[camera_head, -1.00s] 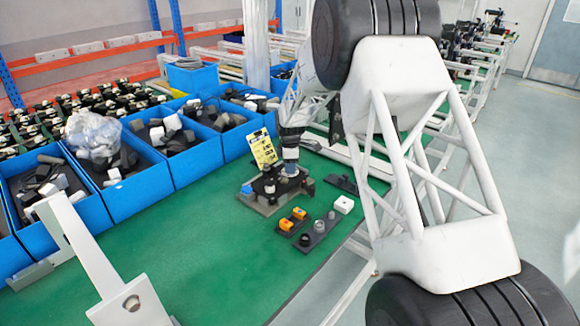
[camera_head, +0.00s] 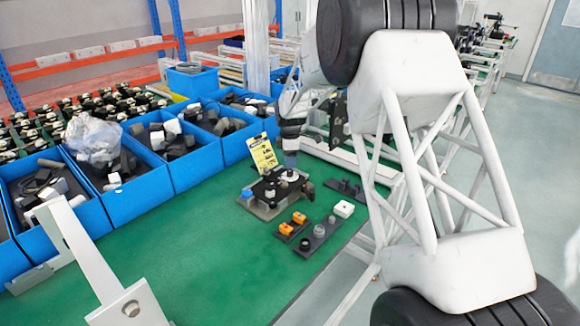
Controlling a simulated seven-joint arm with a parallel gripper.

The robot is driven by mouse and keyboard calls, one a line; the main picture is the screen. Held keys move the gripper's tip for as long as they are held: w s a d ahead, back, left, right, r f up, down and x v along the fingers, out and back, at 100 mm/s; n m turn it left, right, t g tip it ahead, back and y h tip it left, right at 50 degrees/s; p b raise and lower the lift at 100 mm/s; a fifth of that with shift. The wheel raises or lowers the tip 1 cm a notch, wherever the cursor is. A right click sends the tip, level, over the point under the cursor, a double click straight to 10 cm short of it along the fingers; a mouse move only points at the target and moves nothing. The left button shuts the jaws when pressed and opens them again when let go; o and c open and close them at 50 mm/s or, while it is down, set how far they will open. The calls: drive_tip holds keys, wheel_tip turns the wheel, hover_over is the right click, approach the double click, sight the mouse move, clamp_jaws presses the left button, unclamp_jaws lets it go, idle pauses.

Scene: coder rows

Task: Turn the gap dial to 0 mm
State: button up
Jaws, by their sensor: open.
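A small dark fixture (camera_head: 262,207) stands on the green table, with round parts on top and a blue piece at its left end. A light round knob (camera_head: 289,175) shows on its right part; I cannot tell whether it is the gap dial, and no scale is readable. My gripper (camera_head: 291,156) is at the end of my arm, just above and behind the fixture, pointing down. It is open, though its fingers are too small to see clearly. It looks apart from the knob.
A yellow card (camera_head: 262,153) stands behind the fixture. Blue bins (camera_head: 140,197) line the back left. The front green table (camera_head: 200,265) is clear.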

sight(291, 171)
drive_tip(key=shift+r, duration=1.4)
drive_tip(key=shift+s+d+r, duration=0.1)
drive_tip(key=shift+s+r, duration=0.15)
drive_tip(key=s+d+r+m, duration=0.25)
drive_tip(key=s+r, duration=0.35)
drive_tip(key=s, duration=0.3)
drive_tip(key=s+d+r+m+t, duration=0.15)
drive_tip(key=s+r+m, duration=0.3)
drive_tip(key=s, duration=0.55)
drive_tip(key=s+d+r+m, duration=0.25)
drive_tip(key=s+r, duration=0.35)
drive_tip(key=s, duration=0.3)
drive_tip(key=s+d+f+m, duration=0.1)
drive_tip(key=s+m, duration=0.3)
drive_tip(key=s, duration=1.1)
drive_tip(key=s+d+f+m+t, duration=0.1)
drive_tip(key=s+d+m, duration=0.2)
drive_tip(key=s, duration=1.2)
drive_tip(key=shift+s+d+m, duration=0.15)
drive_tip(key=shift+s+m, duration=0.1)
drive_tip(key=shift+m, duration=0.7)
